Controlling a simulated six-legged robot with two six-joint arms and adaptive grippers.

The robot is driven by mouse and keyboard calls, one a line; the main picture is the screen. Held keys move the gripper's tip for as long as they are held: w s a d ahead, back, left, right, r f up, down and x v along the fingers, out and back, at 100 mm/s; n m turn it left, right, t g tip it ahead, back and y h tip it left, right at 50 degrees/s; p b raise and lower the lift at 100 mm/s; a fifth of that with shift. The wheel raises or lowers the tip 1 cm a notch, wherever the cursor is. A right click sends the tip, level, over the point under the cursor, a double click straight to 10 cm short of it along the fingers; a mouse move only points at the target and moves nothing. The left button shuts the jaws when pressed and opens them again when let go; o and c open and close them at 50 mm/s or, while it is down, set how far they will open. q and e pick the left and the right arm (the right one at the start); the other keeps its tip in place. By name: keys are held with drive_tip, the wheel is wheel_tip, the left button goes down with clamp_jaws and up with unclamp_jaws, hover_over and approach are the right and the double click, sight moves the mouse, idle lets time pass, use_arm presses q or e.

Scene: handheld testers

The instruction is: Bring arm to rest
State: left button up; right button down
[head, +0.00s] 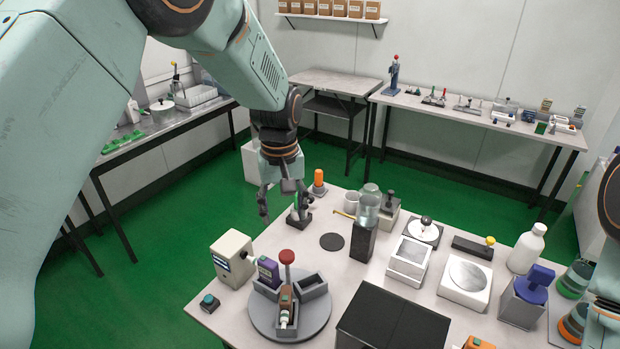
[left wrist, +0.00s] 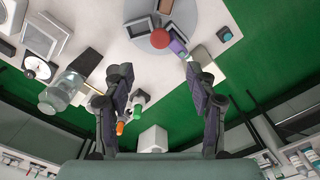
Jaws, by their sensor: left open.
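My left arm (head: 235,60) reaches in from the upper left of the head view. Its left gripper (head: 281,208) points down near the far left corner of the white table (head: 330,215). In the left wrist view the two fingers of the left gripper (left wrist: 157,76) are spread apart with nothing held between them. A small device with a green part (head: 299,213) stands close to the gripper, and an orange-topped piece (head: 319,182) is just to its right. Part of my right arm (head: 605,315) shows at the right edge; its gripper is not visible.
On the table are a grey turntable (head: 262,318) with holders and a red knob (head: 287,257), a beige device (head: 233,259), a black box (head: 392,325), a glass jar (head: 368,208) and a white bottle (head: 527,248). Green floor (head: 175,255) lies free to the left.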

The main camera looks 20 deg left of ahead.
use_arm(q)
drive_tip(key=s+a+f+m, duration=0.2)
drive_tip(key=s+f+m, duration=0.1)
drive_tip(key=s+f, duration=1.5)
drive_tip(key=s+f+m, duration=0.1)
drive_tip(key=s+f, duration=0.1)
drive_tip(key=s, duration=0.8)
drive_tip(key=s+f+m, duration=0.2)
drive_tip(key=s, duration=0.7)
wheel_tip(320, 180, down, 18)
drive_tip(key=b, duration=1.8)
drive_tip(key=shift+w+a+f+b, duration=0.15)
drive_tip(key=shift+a+f+b, duration=0.05)
drive_tip(key=shift+b, duration=0.1)
